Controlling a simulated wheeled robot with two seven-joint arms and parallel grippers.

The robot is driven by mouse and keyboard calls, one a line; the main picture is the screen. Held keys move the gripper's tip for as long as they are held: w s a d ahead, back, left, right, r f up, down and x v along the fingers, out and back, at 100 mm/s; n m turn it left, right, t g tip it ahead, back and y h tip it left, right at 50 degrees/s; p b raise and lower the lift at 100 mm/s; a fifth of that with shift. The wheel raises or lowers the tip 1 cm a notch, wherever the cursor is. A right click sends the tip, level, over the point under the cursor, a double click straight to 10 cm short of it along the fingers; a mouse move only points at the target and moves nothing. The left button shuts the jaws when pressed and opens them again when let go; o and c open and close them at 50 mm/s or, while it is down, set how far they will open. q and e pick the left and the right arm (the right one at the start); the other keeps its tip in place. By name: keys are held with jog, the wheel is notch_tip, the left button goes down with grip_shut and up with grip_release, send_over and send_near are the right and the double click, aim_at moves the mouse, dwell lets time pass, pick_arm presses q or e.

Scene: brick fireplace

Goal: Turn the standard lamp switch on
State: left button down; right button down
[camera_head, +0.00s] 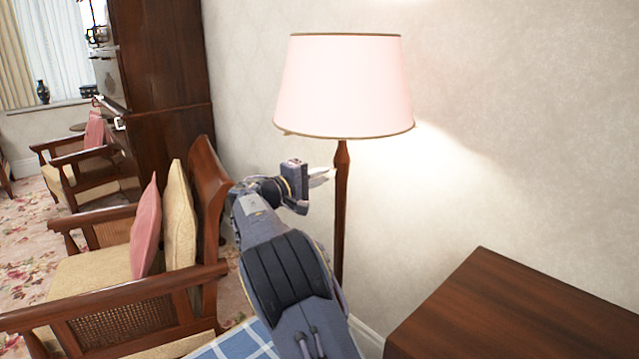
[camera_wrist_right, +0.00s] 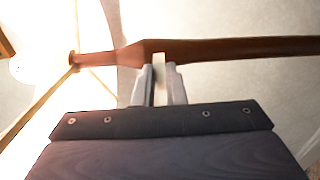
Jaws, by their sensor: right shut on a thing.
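The standard lamp has a pale pink shade (camera_head: 345,85) with dark rims and a slim brown wooden post (camera_head: 341,210). The shade glows, and light falls on the wall beside it. My right gripper (camera_head: 322,176) reaches up from below, with its fingertips just left of the post under the shade. In the right wrist view, the post (camera_wrist_right: 230,49) runs across the top, and the gripper (camera_wrist_right: 160,86) is shut on a small pale piece at the post, seemingly the lamp switch (camera_wrist_right: 159,70). The fingers hide most of it. My left gripper is not in view.
A wooden armchair (camera_head: 110,318) with pink and cream cushions stands at left, close to my right arm. A dark wooden table (camera_head: 510,315) fills the lower right. A tall dark cabinet (camera_head: 165,60) is at the back left. The pale wall (camera_head: 540,120) stands behind the lamp.

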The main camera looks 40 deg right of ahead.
dwell(0.5)
jog(key=c, duration=1.5)
grip_release()
jog(key=shift+a, duration=0.15)
jog(key=a, duration=0.7)
jog(key=shift+s+a, duration=0.3)
jog(key=shift+s, duration=0.05)
